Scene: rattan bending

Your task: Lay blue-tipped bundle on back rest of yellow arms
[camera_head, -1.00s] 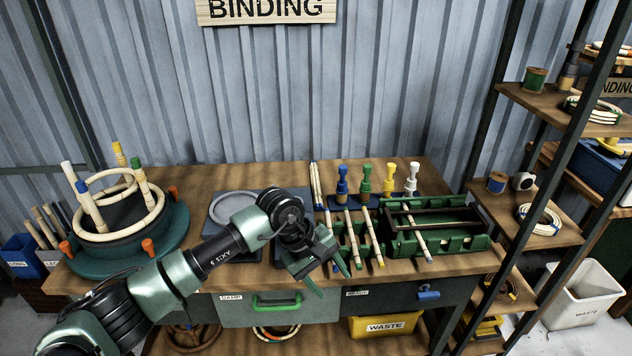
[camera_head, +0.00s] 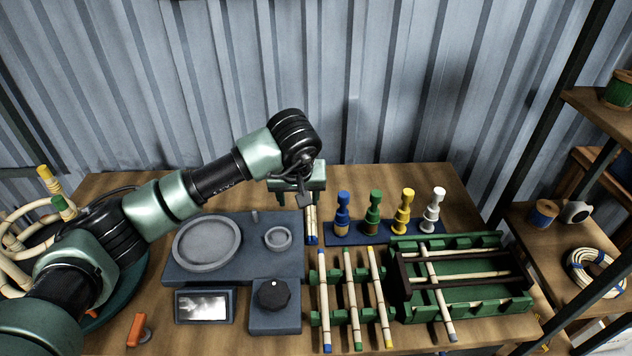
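My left gripper (camera_head: 300,194) is at the back of the table, its fingers apart, over the far end of a blue-tipped bundle (camera_head: 310,222). This pale bundle lies front to back, and its far end is hidden by the gripper; I cannot tell whether they touch. Another blue-tipped bundle (camera_head: 324,300) lies on a green rack, beside a green-tipped bundle (camera_head: 351,300) and a yellow-tipped bundle (camera_head: 380,300). I cannot make out yellow arms; a yellow peg (camera_head: 404,212) stands behind. My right gripper is not in view.
Blue, green, yellow and white pegs stand on a blue base (camera_head: 385,239). A green frame (camera_head: 475,315) with dark bars holds light sticks at the right. A grey-blue station (camera_head: 255,225) with a round dish is left of the bundles. A ring form stands far left.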

